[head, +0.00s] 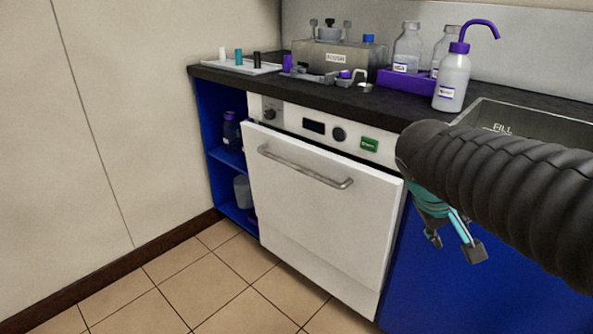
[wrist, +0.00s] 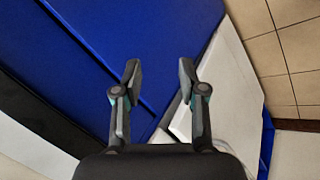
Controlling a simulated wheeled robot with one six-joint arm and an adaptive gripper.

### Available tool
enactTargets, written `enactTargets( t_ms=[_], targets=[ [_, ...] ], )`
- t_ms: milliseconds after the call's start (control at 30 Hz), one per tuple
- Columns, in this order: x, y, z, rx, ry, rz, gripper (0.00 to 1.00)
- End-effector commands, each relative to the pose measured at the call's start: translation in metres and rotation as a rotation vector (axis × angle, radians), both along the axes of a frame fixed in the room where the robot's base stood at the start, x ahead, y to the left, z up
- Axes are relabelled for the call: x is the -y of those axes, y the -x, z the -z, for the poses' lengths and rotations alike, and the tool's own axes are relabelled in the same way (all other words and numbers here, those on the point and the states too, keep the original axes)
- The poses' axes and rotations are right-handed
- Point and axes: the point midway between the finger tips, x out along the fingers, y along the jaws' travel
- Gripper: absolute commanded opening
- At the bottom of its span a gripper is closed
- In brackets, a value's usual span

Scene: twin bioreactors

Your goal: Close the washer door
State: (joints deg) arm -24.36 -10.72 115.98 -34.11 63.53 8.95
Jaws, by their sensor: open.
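The washer door (head: 315,210) is a white panel with a grey bar handle (head: 303,170) near its top. It leans slightly out from the washer's control panel (head: 320,127), so it stands a little ajar. My gripper (head: 455,246) is to the right of the door, in front of the blue cabinet front, pointing down, with its fingers apart and nothing between them. In the wrist view, my gripper (wrist: 160,75) shows both fingers spread. The white door (wrist: 232,80) lies on the right there, close to the right finger; I cannot tell whether they touch.
A dark counter (head: 215,73) runs above the washer, bearing bottles (head: 453,78), a purple rack (head: 405,79) and a sink (head: 545,125). An open blue shelf (head: 205,125) holding bottles stands left of the washer. The tiled floor (head: 190,275) in front is clear.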

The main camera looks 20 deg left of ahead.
Motion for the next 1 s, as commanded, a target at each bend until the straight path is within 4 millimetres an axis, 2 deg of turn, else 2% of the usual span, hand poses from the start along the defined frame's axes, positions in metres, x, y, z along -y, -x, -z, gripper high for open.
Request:
enactTargets(
  t_ms=[33, 167, 200, 267, 400, 467, 600, 700, 833, 900, 1000],
  targets=[
    [-0.019, -0.019, 0.006, 0.002, 0.053, -0.039, 0.41],
    [-0.066, -0.06, 0.006, 0.039, 0.193, -0.12, 0.41],
    [-0.083, -0.072, 0.007, 0.056, 0.236, -0.147, 0.41],
    [-0.11, -0.088, 0.009, 0.086, 0.297, -0.182, 0.41],
    [-0.183, -0.118, 0.016, 0.171, 0.433, -0.269, 0.41],
    [-0.218, -0.127, 0.021, 0.215, 0.487, -0.305, 0.41],
    [-0.301, -0.135, 0.034, 0.333, 0.599, -0.384, 0.41],
    [-0.353, -0.132, 0.043, 0.417, 0.658, -0.431, 0.41],
    [-0.402, -0.123, 0.051, 0.502, 0.707, -0.471, 0.41],
    [-0.418, -0.119, 0.054, 0.533, 0.721, -0.484, 0.41],
    [-0.43, -0.117, 0.056, 0.558, 0.733, -0.492, 0.41]
  ],
)
